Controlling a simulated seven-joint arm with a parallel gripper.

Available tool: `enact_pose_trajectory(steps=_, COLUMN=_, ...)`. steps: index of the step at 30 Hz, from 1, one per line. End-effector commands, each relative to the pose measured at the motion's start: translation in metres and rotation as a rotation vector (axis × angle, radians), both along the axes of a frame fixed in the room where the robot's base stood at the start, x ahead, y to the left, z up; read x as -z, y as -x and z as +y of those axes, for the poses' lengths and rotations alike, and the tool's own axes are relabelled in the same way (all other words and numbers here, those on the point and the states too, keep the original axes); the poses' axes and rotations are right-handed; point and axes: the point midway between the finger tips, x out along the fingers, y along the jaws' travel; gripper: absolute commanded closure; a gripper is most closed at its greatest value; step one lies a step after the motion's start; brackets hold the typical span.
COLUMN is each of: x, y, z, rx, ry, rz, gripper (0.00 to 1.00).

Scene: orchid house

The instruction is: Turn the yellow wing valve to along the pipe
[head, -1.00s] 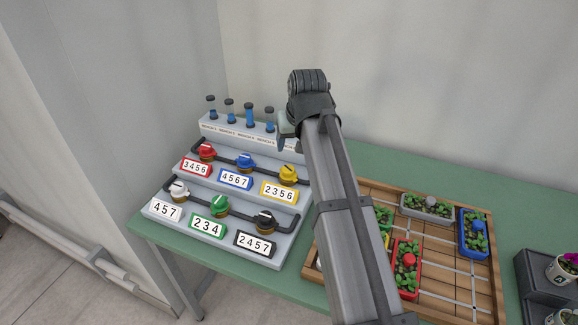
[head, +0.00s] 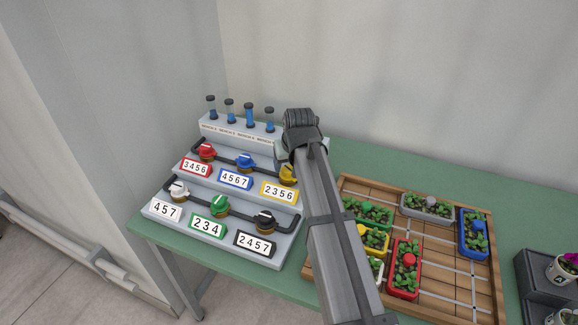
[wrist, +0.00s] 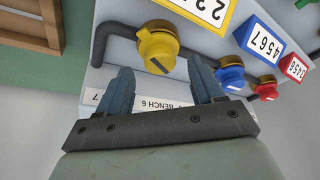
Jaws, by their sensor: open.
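The yellow wing valve (head: 286,174) is at the right end of the upper pipe row on the grey stepped panel, partly hidden by my arm in the head view. In the wrist view the yellow valve (wrist: 158,48) shows a round body with a dark mark on its wing, on the dark pipe (wrist: 113,31). My gripper (wrist: 162,78) is open and empty. Its two blue-grey fingers point toward the valve, one on either side of it in the picture, apart from it. In the head view the fingers are hidden behind the arm.
Blue (head: 246,162) and red (head: 206,151) valves share the upper row. White, green and black valves sit on the lower row. Tubes (head: 249,114) stand on the rack behind. A wooden tray (head: 450,290) of planters lies to the right on the green table (head: 390,165).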

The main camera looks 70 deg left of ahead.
Motion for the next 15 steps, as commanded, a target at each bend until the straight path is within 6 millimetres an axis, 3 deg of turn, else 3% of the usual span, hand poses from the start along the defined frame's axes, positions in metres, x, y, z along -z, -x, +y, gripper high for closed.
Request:
enact_pose_trajectory(steps=6, x=0.014, y=-0.001, z=0.006, rx=0.000, ry=-0.001, rz=0.000, gripper=0.33)
enact_pose_trajectory(steps=15, x=0.017, y=-0.001, z=0.007, rx=0.000, ry=-0.001, rz=0.000, gripper=0.33)
